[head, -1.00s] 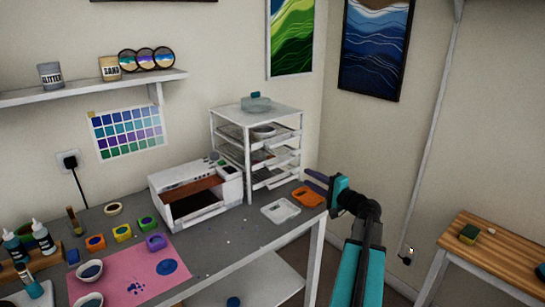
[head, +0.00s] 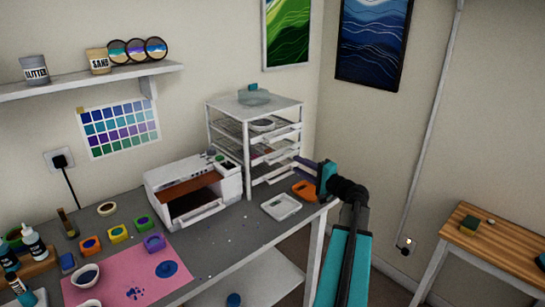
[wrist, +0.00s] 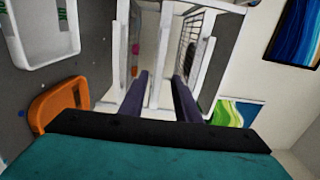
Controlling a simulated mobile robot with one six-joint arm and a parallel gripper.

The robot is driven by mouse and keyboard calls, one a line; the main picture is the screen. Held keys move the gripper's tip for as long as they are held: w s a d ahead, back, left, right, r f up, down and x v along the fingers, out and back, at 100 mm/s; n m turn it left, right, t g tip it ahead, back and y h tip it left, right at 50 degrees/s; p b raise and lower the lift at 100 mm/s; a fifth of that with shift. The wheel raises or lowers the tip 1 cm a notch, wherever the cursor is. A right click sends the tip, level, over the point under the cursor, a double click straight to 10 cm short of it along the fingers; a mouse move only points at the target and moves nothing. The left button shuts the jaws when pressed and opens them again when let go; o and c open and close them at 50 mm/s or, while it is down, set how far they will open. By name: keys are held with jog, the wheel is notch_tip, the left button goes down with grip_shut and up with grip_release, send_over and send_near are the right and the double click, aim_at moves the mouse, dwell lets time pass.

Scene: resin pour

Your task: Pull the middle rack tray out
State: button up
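The white rack (head: 247,167) stands at the back right corner of the grey table, with several trays stacked in it. The middle rack tray (head: 284,152) sits inside, its white front edge facing right. My gripper (head: 303,166) is at the rack's right front, close to the middle tray's level. In the wrist view its two dark fingers (wrist: 162,85) are apart and point at the rack, with a white bar (wrist: 163,50) of the rack or a tray front between them. I cannot tell whether they touch it.
A white printer-like box (head: 195,188) stands left of the rack. A white shallow tray (head: 281,207) and an orange piece (head: 305,190) lie on the table in front of the rack. Open floor lies right of the table.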

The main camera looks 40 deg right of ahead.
aim_at(278, 153)
jog(key=w+p, duration=0.1)
jog(key=w, duration=0.3)
jog(key=w+p, duration=0.2)
jog(key=w, duration=0.2)
jog(key=w+d+p, duration=0.1)
jog(key=w, duration=0.4)
jog(key=shift+w+d+p, duration=0.1)
jog(key=shift+p, duration=0.2)
jog(key=shift+c, duration=0.5)
